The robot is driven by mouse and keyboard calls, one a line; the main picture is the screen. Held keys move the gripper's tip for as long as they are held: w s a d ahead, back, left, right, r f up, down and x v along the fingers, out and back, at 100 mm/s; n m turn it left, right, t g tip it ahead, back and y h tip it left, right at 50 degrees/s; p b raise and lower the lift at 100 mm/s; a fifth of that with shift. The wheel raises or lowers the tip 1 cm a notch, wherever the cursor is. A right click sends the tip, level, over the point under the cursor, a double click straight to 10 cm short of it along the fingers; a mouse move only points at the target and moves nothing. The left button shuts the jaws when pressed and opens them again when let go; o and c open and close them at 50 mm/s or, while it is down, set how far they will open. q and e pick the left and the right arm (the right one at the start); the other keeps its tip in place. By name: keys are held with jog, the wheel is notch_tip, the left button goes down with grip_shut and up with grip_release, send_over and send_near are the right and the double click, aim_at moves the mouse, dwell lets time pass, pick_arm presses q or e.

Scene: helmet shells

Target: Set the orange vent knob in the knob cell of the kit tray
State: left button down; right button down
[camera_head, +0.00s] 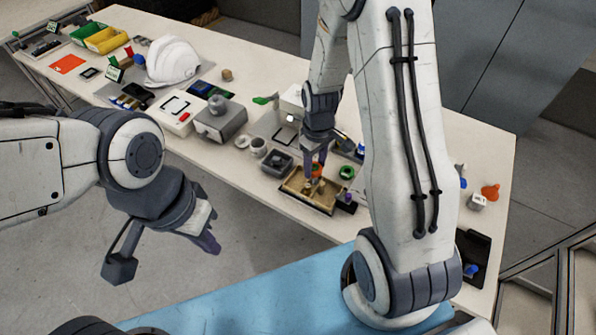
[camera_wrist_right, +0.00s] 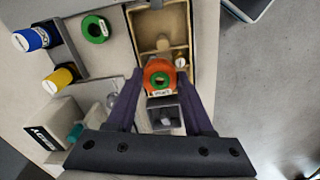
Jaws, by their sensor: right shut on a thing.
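The orange vent knob (camera_wrist_right: 157,70) is between the fingertips of my right gripper (camera_wrist_right: 160,88) in the right wrist view, with green and a white label on its face. The right gripper (camera_head: 315,172) is shut on it, over the tan kit tray (camera_head: 325,207) in the head view. The tray's compartments (camera_wrist_right: 150,25) show beyond the knob in the wrist view, and the knob overlaps the tray's near end. Whether the knob touches the tray floor cannot be told. My left gripper (camera_head: 208,232) hangs over the floor, away from the table; its opening is unclear.
A dark grey square box (camera_head: 277,163) stands left of the tray. A green ring (camera_head: 346,172) lies to its right; it also shows in the wrist view (camera_wrist_right: 96,28) near blue (camera_wrist_right: 32,39) and yellow (camera_wrist_right: 60,78) cylinders. A white helmet (camera_head: 173,60) is further back.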

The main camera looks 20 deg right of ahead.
aim_at(299, 182)
jog(key=w+a+f, duration=0.2)
jog(key=w+a, duration=0.1)
jog(key=shift+a+f+p, duration=0.25)
jog(key=shift+f+p, duration=0.1)
jog(key=shift+f, duration=0.05)
notch_tip(299, 182, down, 4)
jog(key=shift+r+p, duration=0.1)
jog(key=shift+p, duration=0.4)
jog(key=shift+f, duration=0.2)
jog(key=shift+f, duration=0.15)
jog(key=c, duration=0.6)
grip_release()
